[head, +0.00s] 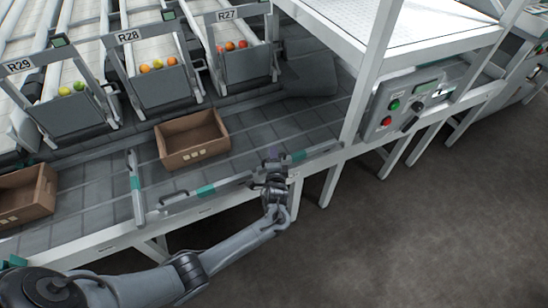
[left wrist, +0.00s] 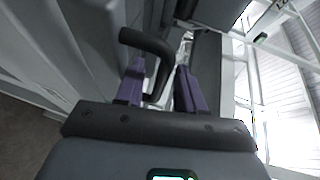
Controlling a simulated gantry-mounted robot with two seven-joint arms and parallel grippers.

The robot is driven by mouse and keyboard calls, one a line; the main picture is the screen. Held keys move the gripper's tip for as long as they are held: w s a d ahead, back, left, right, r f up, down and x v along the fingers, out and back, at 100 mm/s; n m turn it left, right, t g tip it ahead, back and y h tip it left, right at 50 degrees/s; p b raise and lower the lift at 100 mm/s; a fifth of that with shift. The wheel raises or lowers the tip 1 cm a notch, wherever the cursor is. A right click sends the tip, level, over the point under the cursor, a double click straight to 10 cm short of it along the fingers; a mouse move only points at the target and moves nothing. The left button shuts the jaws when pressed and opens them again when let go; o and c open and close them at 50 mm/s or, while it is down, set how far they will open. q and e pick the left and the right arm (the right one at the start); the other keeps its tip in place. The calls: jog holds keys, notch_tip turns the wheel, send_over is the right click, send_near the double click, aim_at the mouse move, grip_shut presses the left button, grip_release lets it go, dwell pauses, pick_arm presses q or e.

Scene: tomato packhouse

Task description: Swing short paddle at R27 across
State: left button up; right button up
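A short grey paddle with a teal band (head: 299,155) lies along the front edge of the belt, below the lane signed R27 (head: 229,14). My left gripper (head: 274,164) is at the paddle's left end, over the front rail. In the left wrist view, a dark bent handle (left wrist: 152,45) reaches down between the purple fingers of my left gripper (left wrist: 160,88). The fingers stand apart, with a gap visible beside the handle, so they are not closed on it. My right gripper is in neither view.
A longer teal-banded paddle (head: 206,190) lies along the front edge to the left. Another paddle (head: 136,184) stands across the belt. One cardboard box (head: 195,152) sits on the belt, another (head: 44,191) at far left. A control panel (head: 407,103) is at right.

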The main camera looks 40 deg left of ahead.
pick_arm(q)
grip_shut()
jog(key=shift+a, duration=0.1)
